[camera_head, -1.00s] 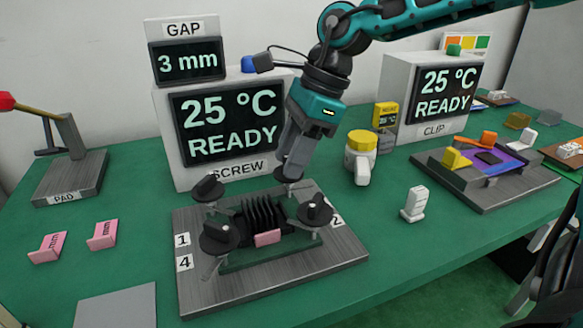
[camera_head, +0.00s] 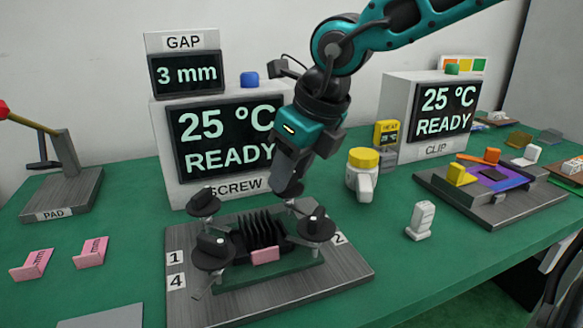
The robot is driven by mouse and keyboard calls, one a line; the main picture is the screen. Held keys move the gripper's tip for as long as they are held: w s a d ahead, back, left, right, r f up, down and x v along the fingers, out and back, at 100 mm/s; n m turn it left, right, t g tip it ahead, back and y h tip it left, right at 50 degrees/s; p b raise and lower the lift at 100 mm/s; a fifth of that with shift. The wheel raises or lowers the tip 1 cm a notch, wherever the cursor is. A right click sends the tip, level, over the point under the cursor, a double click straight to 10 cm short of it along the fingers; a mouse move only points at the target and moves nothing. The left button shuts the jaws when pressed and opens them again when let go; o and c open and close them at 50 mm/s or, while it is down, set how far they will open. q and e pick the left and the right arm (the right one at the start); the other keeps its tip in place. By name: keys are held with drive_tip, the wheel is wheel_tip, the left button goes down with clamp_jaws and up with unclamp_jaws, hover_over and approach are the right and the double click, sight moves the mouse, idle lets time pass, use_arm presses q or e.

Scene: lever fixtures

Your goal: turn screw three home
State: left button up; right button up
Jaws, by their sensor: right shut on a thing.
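The screw fixture's metal plate (camera_head: 330,282) bears a finned black heat sink (camera_head: 262,230) with a pink piece (camera_head: 265,255) at its front. Black knobs on screws stand around it: back left (camera_head: 204,201), front left (camera_head: 212,250) and right (camera_head: 316,226). Labels 1, 4 and 2 show; no label 3 is visible. My right gripper (camera_head: 284,188) points down at the back screw knob (camera_head: 296,203) and is shut on it. Its fingers hide most of that knob, so its turn and height cannot be told. My left gripper is not in view.
The SCREW display box (camera_head: 166,150) stands close behind, reading 25 °C READY, with a 3 mm GAP display on top. A yellow-lidded bottle (camera_head: 362,175) and a white block (camera_head: 421,220) stand to the right. Pink gauges (camera_head: 91,252) lie left. The CLIP fixture (camera_head: 480,205) is far right.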

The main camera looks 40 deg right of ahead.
drive_tip(key=m+h, duration=0.1)
drive_tip(key=m, duration=0.3)
drive_tip(key=shift+a+m+h, duration=0.1)
drive_tip(key=shift+m+h, duration=0.2)
drive_tip(key=shift+h, duration=0.1)
drive_tip(key=m+h, duration=0.1)
drive_tip(key=m, duration=0.3)
drive_tip(key=shift+a+m+h, duration=0.15)
drive_tip(key=shift+m+h, duration=0.15)
drive_tip(key=shift+h, duration=0.1)
drive_tip(key=m, duration=0.2)
drive_tip(key=m+g+h, duration=0.1)
drive_tip(key=m, duration=0.1)
drive_tip(key=shift+w+g, duration=0.1)
drive_tip(key=shift+g, duration=0.2)
drive_tip(key=shift+a+m+g+h, duration=0.1)
drive_tip(key=shift+m+g+h, duration=0.2)
drive_tip(key=shift+m, duration=0.6)
drive_tip(key=o, duration=0.9)
drive_tip(key=shift+c, duration=0.2)
drive_tip(key=shift+o, duration=1)
